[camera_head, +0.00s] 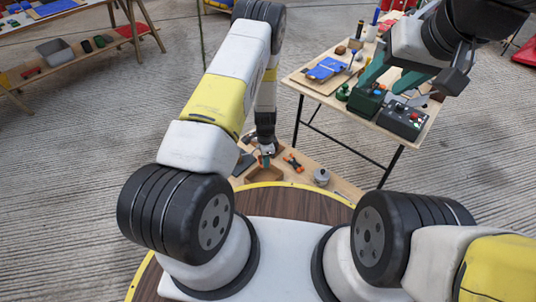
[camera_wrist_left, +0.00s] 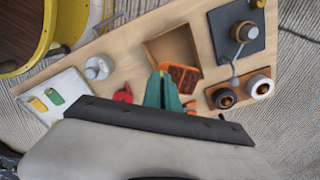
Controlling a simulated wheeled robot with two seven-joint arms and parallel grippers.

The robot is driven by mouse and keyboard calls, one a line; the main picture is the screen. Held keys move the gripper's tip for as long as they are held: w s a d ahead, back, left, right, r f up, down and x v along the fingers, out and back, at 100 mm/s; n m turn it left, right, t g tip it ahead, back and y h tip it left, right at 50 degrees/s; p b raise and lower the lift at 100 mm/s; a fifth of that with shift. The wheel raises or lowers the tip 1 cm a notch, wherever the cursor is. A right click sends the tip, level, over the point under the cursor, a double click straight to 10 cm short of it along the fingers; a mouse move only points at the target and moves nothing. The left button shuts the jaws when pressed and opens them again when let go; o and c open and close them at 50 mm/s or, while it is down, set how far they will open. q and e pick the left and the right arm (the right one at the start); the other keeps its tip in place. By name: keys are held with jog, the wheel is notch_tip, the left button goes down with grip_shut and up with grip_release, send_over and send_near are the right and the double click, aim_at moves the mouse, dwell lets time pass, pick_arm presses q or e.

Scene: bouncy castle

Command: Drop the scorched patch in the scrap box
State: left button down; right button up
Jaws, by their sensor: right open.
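The orange scorched patch (camera_wrist_left: 183,77), with dark lines across it, shows at the fingertips of my left gripper (camera_wrist_left: 162,78) in the left wrist view. The green fingers are close together and appear shut on it. The open brown scrap box (camera_wrist_left: 168,42) lies just beyond, and the patch overlaps its near edge in this view. In the head view my left gripper (camera_head: 265,158) points down over the scrap box (camera_head: 266,175); the patch is too small to make out there. My right gripper (camera_head: 378,84) is open above the table at the right.
Around the box on the low board are a grey pot (camera_head: 321,177), an orange-black tool (camera_head: 293,162) and a dark pad (camera_head: 243,164). The wrist view also shows a wheeled piece (camera_wrist_left: 240,92) and a white tray (camera_wrist_left: 52,98). The right table (camera_head: 325,85) is crowded.

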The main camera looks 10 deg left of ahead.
pick_arm(q)
jog(key=shift+f, duration=3)
jog(key=c, duration=1.6)
grip_release()
jog(key=shift+o, duration=0.2)
jog(key=shift+r, duration=3.95)
